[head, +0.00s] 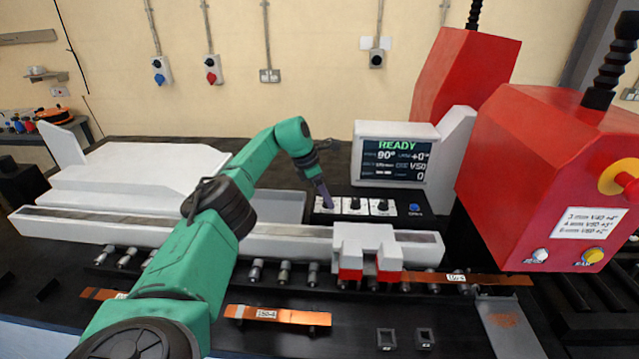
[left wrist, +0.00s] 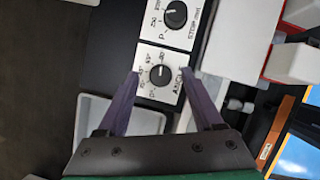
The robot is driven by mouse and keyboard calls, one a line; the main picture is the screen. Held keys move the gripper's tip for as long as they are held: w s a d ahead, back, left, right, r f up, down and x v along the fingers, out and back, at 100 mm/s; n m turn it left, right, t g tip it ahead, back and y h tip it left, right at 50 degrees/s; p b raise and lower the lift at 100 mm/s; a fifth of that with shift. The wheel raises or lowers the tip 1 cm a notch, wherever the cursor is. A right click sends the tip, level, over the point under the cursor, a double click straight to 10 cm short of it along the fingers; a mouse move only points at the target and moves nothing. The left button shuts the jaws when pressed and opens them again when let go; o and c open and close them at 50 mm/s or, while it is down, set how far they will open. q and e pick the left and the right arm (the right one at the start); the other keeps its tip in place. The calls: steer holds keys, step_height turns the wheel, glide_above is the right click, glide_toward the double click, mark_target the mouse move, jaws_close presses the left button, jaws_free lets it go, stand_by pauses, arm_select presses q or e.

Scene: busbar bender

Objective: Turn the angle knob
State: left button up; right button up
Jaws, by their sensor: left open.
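The angle knob (left wrist: 160,72) is a black round dial with a white pointer line on a white plate marked ANGLE. In the left wrist view it sits between the two purple fingertips of my left gripper (left wrist: 161,74), which is open with one finger on each side; contact cannot be told. In the head view my left gripper (head: 324,200) points down at the leftmost control plate (head: 318,209) and mostly hides its knob. The display (head: 393,158) behind reads READY and 90°. My right gripper is not in view.
A second knob (left wrist: 175,14), marked STOP, sits close beside the angle knob. A third knob (head: 382,205) and a blue button (head: 414,208) lie further right. A white clamp block (head: 364,241) stands in front. A red machine housing (head: 545,165) fills the right.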

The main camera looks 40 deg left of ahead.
arm_select(q)
steer(key=b+v, duration=0.1)
steer(key=v, duration=0.4)
steer(key=shift+s+a+r+b, duration=0.15)
steer(key=shift+a+r+b, duration=0.05)
steer(key=shift+r+b, duration=0.15)
step_height(320, 180, up, 8)
glide_above(317, 207)
steer(key=s+a, duration=0.1)
steer(key=s, duration=0.2)
steer(key=shift+w+a+f, duration=0.15)
steer(key=shift+w+f, duration=0.05)
